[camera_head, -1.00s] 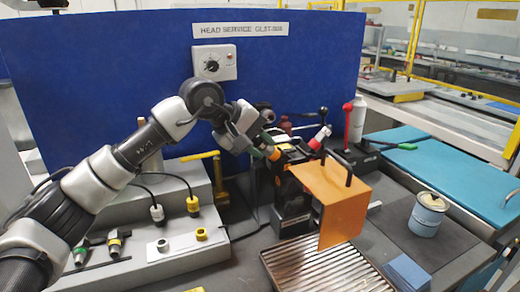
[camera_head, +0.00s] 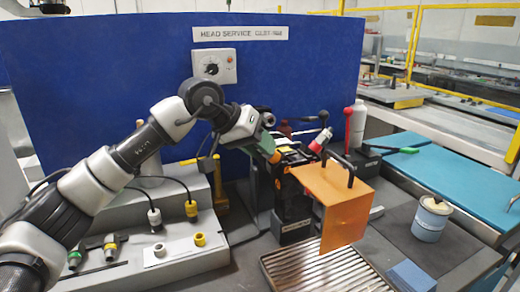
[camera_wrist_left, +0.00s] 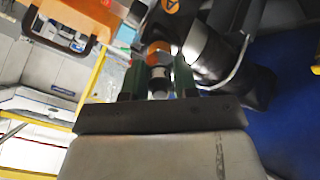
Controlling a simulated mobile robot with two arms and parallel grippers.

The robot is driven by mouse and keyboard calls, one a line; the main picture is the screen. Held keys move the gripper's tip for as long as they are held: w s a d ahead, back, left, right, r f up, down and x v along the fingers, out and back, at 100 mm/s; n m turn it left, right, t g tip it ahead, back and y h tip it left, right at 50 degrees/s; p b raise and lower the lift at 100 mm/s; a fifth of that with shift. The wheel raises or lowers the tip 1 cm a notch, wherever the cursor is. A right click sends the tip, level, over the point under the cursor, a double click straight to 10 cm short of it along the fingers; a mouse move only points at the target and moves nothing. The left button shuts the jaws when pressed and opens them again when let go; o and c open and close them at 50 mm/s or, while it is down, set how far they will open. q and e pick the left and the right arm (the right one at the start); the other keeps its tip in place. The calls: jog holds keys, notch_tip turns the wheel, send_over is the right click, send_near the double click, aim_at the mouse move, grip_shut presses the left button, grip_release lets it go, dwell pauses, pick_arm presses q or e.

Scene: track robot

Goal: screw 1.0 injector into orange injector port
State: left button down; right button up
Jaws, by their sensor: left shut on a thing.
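My left gripper (camera_head: 270,153) reaches from the left to the dark machine head (camera_head: 292,205). Its green fingers are shut on a small dark and silver cylinder, the injector (camera_wrist_left: 159,82), in the left wrist view. The injector points at the orange injector port (camera_wrist_left: 156,52), lined up close with it; I cannot tell how deep it sits. In the head view the orange port (camera_head: 275,157) shows just beyond the fingertips, and the injector is hidden by them. My right gripper is not in view.
An orange plate (camera_head: 337,205) with a black handle stands right of the head, above a slatted grate (camera_head: 320,270). A blue can (camera_head: 430,218) stands at right. A blue panel (camera_head: 110,70) closes the back.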

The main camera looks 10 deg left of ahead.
pick_arm(q)
jog(key=shift+m, duration=1)
jog(key=shift+m, duration=1)
jog(key=shift+f+b, duration=0.1)
jog(key=shift+b, duration=0.5)
jog(key=shift+m, duration=0.4)
jog(key=c, duration=0.8)
grip_release()
jog(key=shift+c, duration=0.8)
